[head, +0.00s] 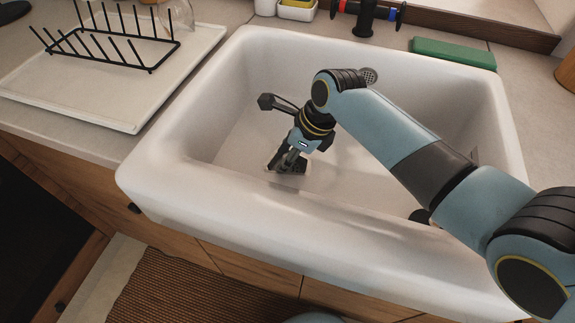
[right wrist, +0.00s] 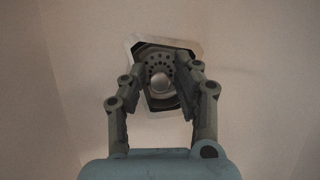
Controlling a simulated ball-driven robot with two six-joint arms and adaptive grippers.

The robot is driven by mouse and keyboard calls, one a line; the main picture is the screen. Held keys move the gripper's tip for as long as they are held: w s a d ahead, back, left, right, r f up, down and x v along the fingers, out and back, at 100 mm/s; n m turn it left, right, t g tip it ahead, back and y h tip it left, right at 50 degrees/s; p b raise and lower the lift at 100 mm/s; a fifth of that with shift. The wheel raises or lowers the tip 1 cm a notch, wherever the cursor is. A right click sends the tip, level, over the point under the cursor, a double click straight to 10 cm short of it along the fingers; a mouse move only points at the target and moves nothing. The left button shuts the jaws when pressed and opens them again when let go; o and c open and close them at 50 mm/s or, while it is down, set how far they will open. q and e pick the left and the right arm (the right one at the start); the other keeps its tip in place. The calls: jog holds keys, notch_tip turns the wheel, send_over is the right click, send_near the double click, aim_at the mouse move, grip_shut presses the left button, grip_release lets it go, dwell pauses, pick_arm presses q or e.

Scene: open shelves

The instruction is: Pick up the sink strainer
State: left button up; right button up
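The sink strainer (right wrist: 159,80) shows in the right wrist view as a round grey disc with small holes and a central knob. It is in a dark opening with a pale, angular edge in the sink floor. My right gripper (right wrist: 163,68) has its fingers apart, one on each side of the strainer; I cannot tell whether the tips touch it. In the head view the right gripper (head: 286,164) is low inside the white sink (head: 240,215), at the opening, and it hides the strainer. My left gripper is not in view.
A dish rack (head: 120,55) stands on a pale tray (head: 75,95) at the left. A green block (head: 453,53) lies behind the sink, right of a dark tap (head: 365,15). A round perforated fitting (head: 369,76) shows on the sink's back wall. The sink walls surround my gripper.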

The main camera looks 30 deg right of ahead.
grip_shut()
